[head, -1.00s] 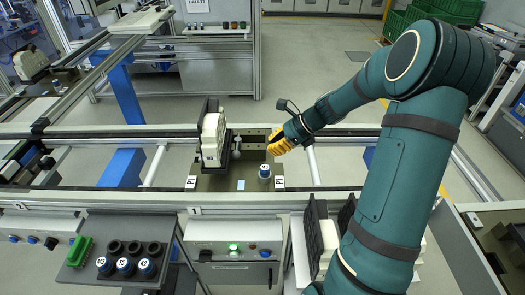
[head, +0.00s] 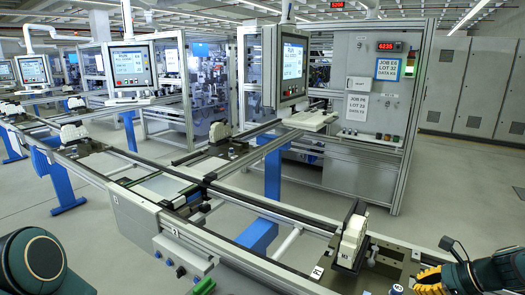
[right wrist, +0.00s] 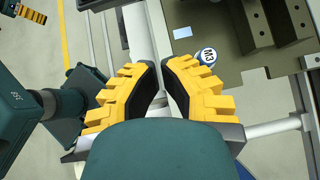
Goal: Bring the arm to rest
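My right gripper (head: 430,280) is at the lower right of the head view, above the dark plate (head: 407,248) on the line. In the right wrist view its stepped yellow fingers (right wrist: 160,66) nearly meet at the tips, with nothing between them.
A holder with white blocks (head: 353,238) stands left of my right gripper. Conveyor rails (head: 270,208) run away to the left, with more loaded pallets (head: 220,132). A monitor (head: 287,65) and a cabinet (head: 375,110) stand behind. Open floor (head: 450,180) lies at the right.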

